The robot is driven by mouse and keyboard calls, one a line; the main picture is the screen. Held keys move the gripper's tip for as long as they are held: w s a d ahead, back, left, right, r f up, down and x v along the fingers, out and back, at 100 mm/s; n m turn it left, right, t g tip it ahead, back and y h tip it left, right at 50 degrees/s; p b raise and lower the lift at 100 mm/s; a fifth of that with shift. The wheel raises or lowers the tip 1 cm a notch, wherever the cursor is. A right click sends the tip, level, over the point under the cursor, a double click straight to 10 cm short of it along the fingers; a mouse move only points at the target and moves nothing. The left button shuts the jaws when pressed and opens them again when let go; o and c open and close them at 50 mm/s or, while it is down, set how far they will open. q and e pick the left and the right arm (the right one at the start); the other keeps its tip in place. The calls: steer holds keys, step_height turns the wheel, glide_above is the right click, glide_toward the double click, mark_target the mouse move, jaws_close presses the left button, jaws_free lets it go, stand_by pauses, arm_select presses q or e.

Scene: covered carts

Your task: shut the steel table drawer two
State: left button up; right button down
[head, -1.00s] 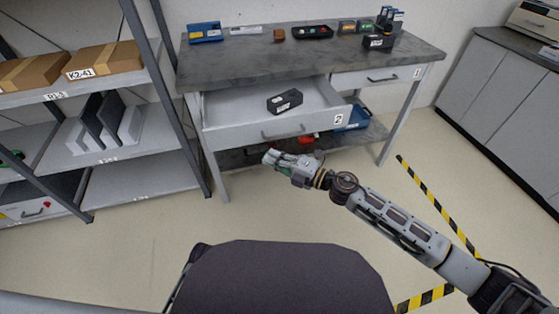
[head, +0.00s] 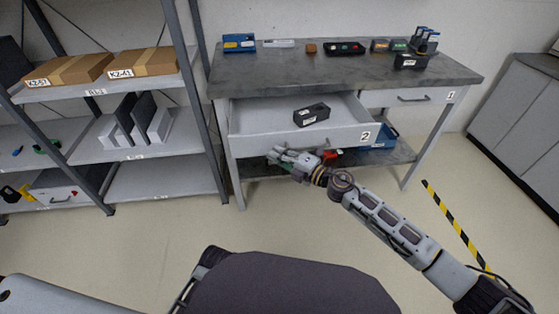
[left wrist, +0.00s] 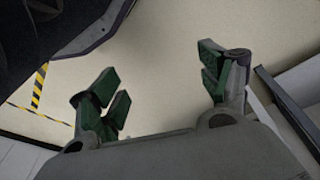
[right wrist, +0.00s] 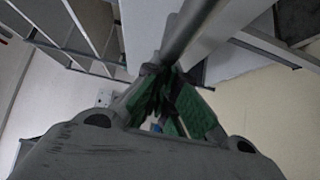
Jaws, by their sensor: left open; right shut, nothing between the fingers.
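Steel table drawer two (head: 255,146), a light grey drawer marked 2, is pulled out from under the left part of the steel table (head: 330,75). A black box (head: 312,115) with a white label lies in it. My right gripper (head: 275,155) is shut and empty at the lower edge of the drawer front, overlapping it; contact cannot be told. In the right wrist view its green fingers (right wrist: 165,85) are together beneath a metal bar, which I cannot identify. My left gripper (left wrist: 160,88) is open and empty above the floor, outside the head view.
Closed drawer one (head: 410,97) is to the right. Several small items, including a blue case (head: 239,42), stand on the tabletop. A shelf rack (head: 155,178) stands close at the left. A blue bin (head: 384,138) is on the lower shelf. Floor in front is open.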

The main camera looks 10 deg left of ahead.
steer(key=shift+w+a, duration=0.1)
steer(key=shift+w, duration=0.15)
arm_select(q)
steer(key=shift+s, duration=0.4)
arm_select(e)
steer(key=shift+w, duration=0.1)
